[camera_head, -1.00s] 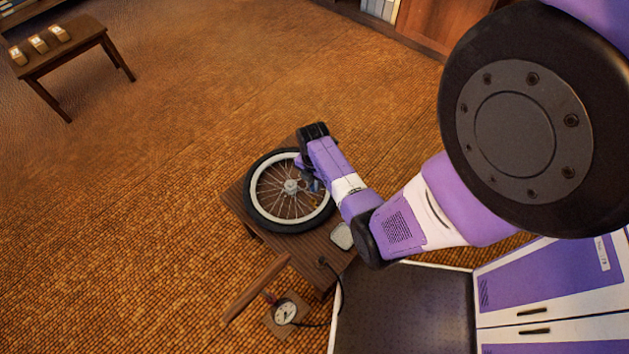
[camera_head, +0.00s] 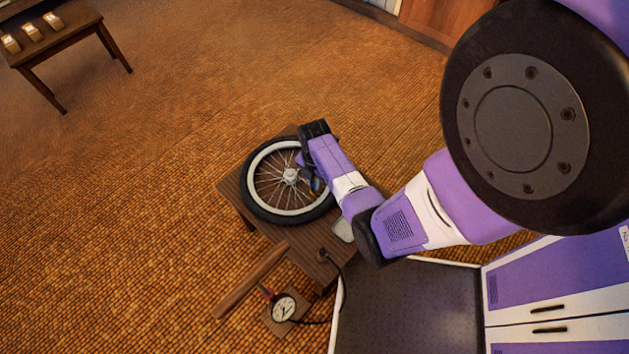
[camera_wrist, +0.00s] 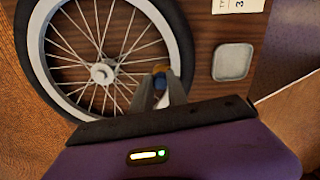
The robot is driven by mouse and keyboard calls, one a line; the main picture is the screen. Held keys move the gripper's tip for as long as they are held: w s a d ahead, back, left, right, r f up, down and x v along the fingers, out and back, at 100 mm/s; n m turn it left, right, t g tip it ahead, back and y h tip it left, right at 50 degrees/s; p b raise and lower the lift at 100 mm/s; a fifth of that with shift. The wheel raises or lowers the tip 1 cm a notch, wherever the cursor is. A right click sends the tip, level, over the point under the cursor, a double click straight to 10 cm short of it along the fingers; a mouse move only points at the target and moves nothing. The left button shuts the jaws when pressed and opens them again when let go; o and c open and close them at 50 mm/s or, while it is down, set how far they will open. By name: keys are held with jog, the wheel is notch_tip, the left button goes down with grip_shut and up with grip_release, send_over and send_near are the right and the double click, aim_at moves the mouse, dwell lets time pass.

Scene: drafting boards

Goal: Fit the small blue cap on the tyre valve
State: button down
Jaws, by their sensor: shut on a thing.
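The spoked wheel (camera_head: 250,205) with its black tyre and pale rim lies flat on a small wooden table (camera_head: 228,186); it also shows in the wrist view (camera_wrist: 182,50). My gripper (camera_wrist: 159,88) is over the rim's inner side and is shut on the small blue cap (camera_wrist: 159,82). A yellowish-brass piece (camera_wrist: 160,69), seemingly the tyre valve, shows just beyond the cap. I cannot tell whether cap and valve touch. In the head view my gripper (camera_head: 312,184) is over the wheel's right side, and the cap is too small to make out.
A shallow metal dish (camera_wrist: 234,61) lies beside the wheel, with a white label (camera_wrist: 240,5) past it. A pump with a wooden handle (camera_head: 250,281) and a round gauge (camera_head: 284,307) stands in front of the table.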

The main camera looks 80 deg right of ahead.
jog(key=shift+f+b, duration=0.9)
jog(key=shift+f, duration=0.45)
jog(key=c, duration=1.2)
grip_release()
jog(key=shift+r, duration=0.1)
jog(key=shift+c, duration=0.2)
jog(key=shift+r+p, duration=0.65)
jog(key=shift+r, duration=3.25)
